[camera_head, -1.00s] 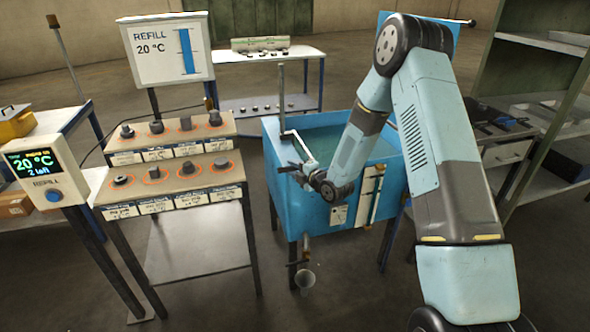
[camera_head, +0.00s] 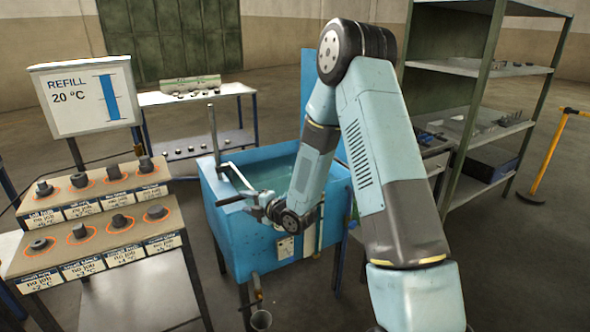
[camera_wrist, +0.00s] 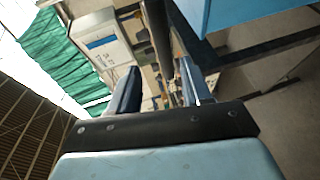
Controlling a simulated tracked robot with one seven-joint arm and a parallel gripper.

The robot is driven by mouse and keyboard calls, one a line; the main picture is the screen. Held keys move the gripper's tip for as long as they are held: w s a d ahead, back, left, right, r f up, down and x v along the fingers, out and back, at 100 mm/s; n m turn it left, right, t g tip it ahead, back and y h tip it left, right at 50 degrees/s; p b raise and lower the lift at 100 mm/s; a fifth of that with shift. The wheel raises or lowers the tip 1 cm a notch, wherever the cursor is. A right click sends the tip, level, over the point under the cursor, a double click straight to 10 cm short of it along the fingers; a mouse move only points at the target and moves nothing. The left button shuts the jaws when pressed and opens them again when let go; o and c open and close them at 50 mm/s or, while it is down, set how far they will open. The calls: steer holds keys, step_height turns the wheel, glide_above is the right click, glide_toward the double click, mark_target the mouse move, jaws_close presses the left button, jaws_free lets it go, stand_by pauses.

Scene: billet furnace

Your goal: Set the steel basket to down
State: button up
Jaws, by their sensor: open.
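The blue tank (camera_head: 235,235) holds greenish liquid and stands on legs in the middle of the head view. A thin grey post (camera_head: 213,135) rises at its left side, and a pale bent bar (camera_head: 240,177) slants from there along the left rim. I cannot make out the steel basket itself. My gripper (camera_head: 254,205) is at the tank's near left rim, close to the lower end of the bar; contact is unclear. In the wrist view, my gripper (camera_wrist: 160,80) has its two fingers apart, with a dark post beyond them and nothing clearly held.
A two-step rack (camera_head: 110,260) with several dark parts stands left of the tank, below a REFILL sign (camera_head: 85,95). A low table (camera_head: 195,98) is behind. Tall shelves (camera_head: 480,130) stand at the right, with a yellow-handled tool (camera_head: 550,155) beside them. Floor at lower right is open.

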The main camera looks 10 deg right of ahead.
steer(key=s+d+r+m+h, duration=0.4)
steer(key=d+r, duration=0.2)
steer(key=r, duration=0.1)
steer(key=s+d+r+m+g+h, duration=0.1)
steer(key=s+d+r+m+h, duration=0.2)
steer(key=d+r, duration=0.4)
steer(key=shift+s+d+r+m+h, duration=0.35)
steer(key=shift+s+r+m, duration=0.35)
steer(key=shift+m, duration=0.6)
steer(key=shift+a+f, duration=0.15)
steer(key=w+a+f+n+t+y, duration=0.2)
steer(key=w+a+f+n+y, duration=0.4)
steer(key=f, duration=0.4)
steer(key=s+a+f+n+t+y, duration=0.15)
steer(key=a+f+n+y, duration=0.3)
steer(key=f, duration=0.55)
steer(key=r+x, duration=0.1)
steer(key=x, duration=1.3)
steer(key=shift+w+d+n+t, duration=0.15)
steer(key=shift+w+n+t, duration=0.1)
steer(key=shift+n+t, duration=0.1)
